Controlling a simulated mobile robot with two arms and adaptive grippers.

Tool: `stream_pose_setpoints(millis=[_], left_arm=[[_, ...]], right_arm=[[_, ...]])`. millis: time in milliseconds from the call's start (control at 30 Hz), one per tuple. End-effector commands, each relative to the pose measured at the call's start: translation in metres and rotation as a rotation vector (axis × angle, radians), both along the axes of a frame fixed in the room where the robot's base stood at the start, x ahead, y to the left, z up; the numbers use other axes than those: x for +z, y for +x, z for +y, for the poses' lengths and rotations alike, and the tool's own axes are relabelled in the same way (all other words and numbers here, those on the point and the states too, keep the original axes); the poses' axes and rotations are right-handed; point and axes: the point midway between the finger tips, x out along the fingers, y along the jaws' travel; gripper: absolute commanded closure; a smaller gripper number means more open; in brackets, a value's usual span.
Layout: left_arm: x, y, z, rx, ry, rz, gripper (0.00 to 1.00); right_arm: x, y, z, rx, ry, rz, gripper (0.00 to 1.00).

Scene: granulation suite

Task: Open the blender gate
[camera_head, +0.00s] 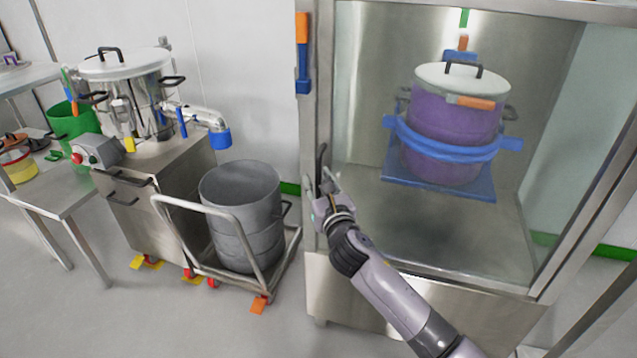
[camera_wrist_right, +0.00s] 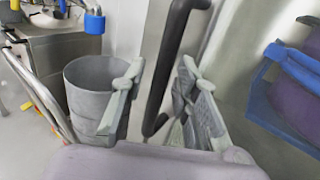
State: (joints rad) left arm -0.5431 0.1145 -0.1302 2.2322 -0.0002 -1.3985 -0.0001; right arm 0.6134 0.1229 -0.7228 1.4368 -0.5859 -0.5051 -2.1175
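The blender gate (camera_head: 365,120) is a large clear panel in a metal frame, and it looks closed. Behind it a purple vessel (camera_head: 455,118) with a white lid sits in a blue holder (camera_head: 440,190). The gate's black bar handle (camera_head: 321,160) is at its left edge, and it also shows in the right wrist view (camera_wrist_right: 170,60). My right gripper (camera_head: 322,188) is at the handle. In the wrist view its two fingers (camera_wrist_right: 161,70) are spread, with the handle between them and visible gaps on both sides. My left gripper is out of view.
Left of the gate a grey bin (camera_head: 240,205) stands on a wheeled cart (camera_head: 185,212) close to my gripper. Further left are a steel machine (camera_head: 165,190) with a lidded pot (camera_head: 125,85) and a side table (camera_head: 70,190). Some floor in front is clear.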

Motion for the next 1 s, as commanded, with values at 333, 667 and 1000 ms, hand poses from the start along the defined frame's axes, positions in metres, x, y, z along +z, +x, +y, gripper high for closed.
stream_pose_setpoints(millis=[333, 667, 1000], left_arm=[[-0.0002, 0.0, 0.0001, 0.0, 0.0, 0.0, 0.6], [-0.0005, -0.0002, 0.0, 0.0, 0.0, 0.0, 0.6], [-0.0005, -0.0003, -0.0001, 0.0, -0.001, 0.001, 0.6]], right_arm=[[-0.0003, -0.0003, -0.0002, 0.0, 0.0, 0.0, 0.97], [-0.0004, -0.0003, -0.0002, 0.0, 0.0, 0.0, 1.0], [-0.0004, -0.0002, -0.0003, 0.0, 0.0, 0.0, 1.0]])
